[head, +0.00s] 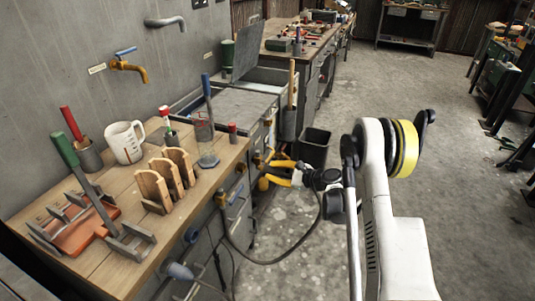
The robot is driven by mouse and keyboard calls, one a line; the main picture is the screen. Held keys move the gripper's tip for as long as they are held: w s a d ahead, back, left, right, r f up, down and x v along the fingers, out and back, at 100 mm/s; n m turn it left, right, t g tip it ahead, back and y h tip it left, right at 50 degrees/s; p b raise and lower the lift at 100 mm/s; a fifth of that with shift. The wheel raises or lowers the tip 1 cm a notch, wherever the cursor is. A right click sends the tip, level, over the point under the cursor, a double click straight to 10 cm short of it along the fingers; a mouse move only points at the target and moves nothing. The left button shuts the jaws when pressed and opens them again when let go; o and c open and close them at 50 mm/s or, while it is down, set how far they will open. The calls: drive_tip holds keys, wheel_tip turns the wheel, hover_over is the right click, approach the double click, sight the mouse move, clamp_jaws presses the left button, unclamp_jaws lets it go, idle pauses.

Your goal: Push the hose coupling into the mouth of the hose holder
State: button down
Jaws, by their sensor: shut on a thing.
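My gripper (271,170) has yellow fingers. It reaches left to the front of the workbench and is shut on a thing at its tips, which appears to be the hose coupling. The coupling is small here and mostly hidden by the fingers. A dark hose (265,262) hangs in a loop between the gripper side and a brass fitting (222,199) on the bench front. A small dark and brass fixture (257,158) by the fingertips may be the hose holder. I cannot tell whether the coupling is in its mouth or apart from it.
The wooden workbench (120,262) carries a white mug (124,143), a wooden rack (165,182) and a green-handled tool (72,158). A dark bin (314,147) stands just behind my gripper. The concrete floor to the right is open.

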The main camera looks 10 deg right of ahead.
drive_tip(key=shift+s+d+f, duration=0.15)
drive_tip(key=shift+f, duration=0.4)
drive_tip(key=shift+s+d+f, duration=0.1)
drive_tip(key=shift+f, duration=0.45)
drive_tip(key=shift+w+a, duration=0.85)
drive_tip(key=shift+a, duration=0.3)
drive_tip(key=shift+w+a, duration=0.85)
drive_tip(key=shift+a, duration=0.25)
drive_tip(key=shift+w+a, duration=0.5)
drive_tip(key=shift+a, duration=0.2)
drive_tip(key=shift+w+a, duration=0.5)
drive_tip(key=shift+a, duration=0.2)
drive_tip(key=c, duration=1.4)
unclamp_jaws()
drive_tip(key=o, duration=0.6)
